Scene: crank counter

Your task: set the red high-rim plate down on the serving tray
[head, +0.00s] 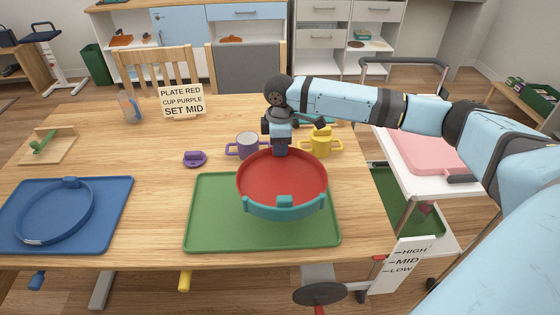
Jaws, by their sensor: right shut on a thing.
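The red high-rim plate (282,176) has a red inside and a teal outer rim with small lugs. My right gripper (281,150) is shut on its far rim, coming down from above. The plate is over the right half of a flat green tray (212,220); I cannot tell whether it touches the tray or hangs just above. A blue tray (120,192) at the left holds a blue ring-shaped piece (57,213). Neither tray is labelled, so I cannot tell for certain which is the serving tray. My left gripper is not in view.
Behind the plate stand a purple-handled cup (247,144) and a yellow cup (322,141). A small purple piece (195,158), a sign (182,101) and a glass (130,107) are farther left. A cart (415,155) stands right; a crank (320,293) is at the front edge.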

